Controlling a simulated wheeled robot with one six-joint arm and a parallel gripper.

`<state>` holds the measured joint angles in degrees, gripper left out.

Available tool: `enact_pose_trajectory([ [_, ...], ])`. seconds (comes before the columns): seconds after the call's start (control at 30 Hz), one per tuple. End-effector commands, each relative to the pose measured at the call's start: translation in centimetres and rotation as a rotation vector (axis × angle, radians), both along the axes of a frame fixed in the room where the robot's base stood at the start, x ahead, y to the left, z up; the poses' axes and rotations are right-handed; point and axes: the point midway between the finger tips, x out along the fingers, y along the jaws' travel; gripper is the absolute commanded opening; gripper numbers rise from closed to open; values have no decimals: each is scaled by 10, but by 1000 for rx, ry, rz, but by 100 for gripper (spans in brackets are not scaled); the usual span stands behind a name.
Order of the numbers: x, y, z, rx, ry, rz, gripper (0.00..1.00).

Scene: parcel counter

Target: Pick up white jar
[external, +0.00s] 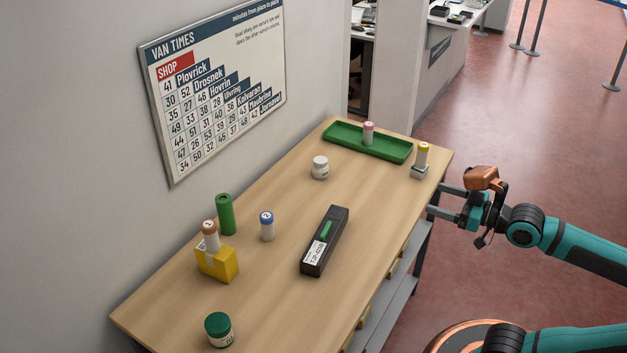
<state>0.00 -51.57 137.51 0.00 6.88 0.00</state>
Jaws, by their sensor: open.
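A small white jar (320,167) with a white lid stands upright on the wooden counter (274,189), a little in front of the green tray. A second jar (219,330), pale with a green lid, stands at the near left end of the counter. My gripper (436,202) is off the right edge of the counter, at about its height, with its two fingers apart and pointing left. It is empty and well away from the white jar.
A green tray (338,144) holds a pink-topped bottle (368,134). A yellow-topped bottle (422,155) stands in a small holder near my gripper. A black case (337,222) lies mid-counter. A blue-topped bottle (267,226), green cylinder (226,214) and yellow block (217,264) stand at left.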

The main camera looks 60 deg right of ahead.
Motion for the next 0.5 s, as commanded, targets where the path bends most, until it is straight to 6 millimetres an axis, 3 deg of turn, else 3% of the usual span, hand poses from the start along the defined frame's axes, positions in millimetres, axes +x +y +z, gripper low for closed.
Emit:
enact_pose_trajectory([
  [0.27,8,-1,4,-6,22,-4,78],
  [0.5,56,-10,28,-41,159,-21,78],
])
